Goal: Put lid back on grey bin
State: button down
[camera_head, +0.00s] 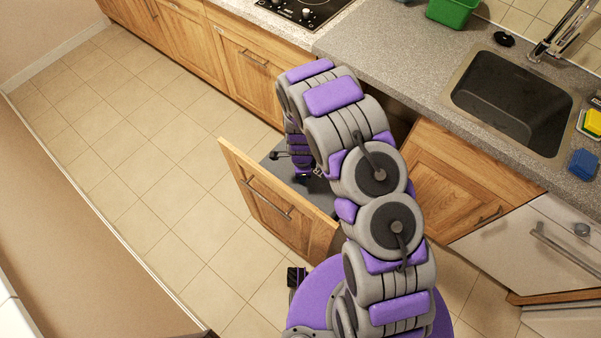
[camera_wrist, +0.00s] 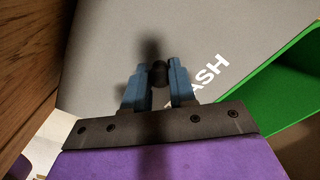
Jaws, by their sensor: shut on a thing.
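A flat grey lid (camera_wrist: 110,60) with white lettering, of which "ASH" shows, fills much of the wrist view. Its dark knob (camera_wrist: 158,72) stands between the blue fingertips of my gripper (camera_wrist: 159,76), which is shut on it. In the head view a grey surface (camera_head: 318,188) shows inside the pulled-out drawer, partly behind my arm. My gripper (camera_head: 303,174) reaches down into that drawer. The grey bin's walls are hidden, so I cannot tell whether the lid rests on it or is held above.
The wooden drawer front (camera_head: 268,205) stands out over the tiled floor. A green container (camera_wrist: 265,105) lies right of the lid in the wrist view. Another green container (camera_head: 453,10) stands on the counter (camera_head: 400,60), left of the sink (camera_head: 515,100). The floor at left is clear.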

dwell(0.4)
jog(key=c, duration=1.3)
grip_release()
jog(key=shift+a, duration=0.1)
jog(key=o, duration=0.9)
jog(key=shift+o, duration=0.2)
jog(key=shift+r+p, duration=1.4)
jog(key=shift+r, duration=2.1)
grip_shut()
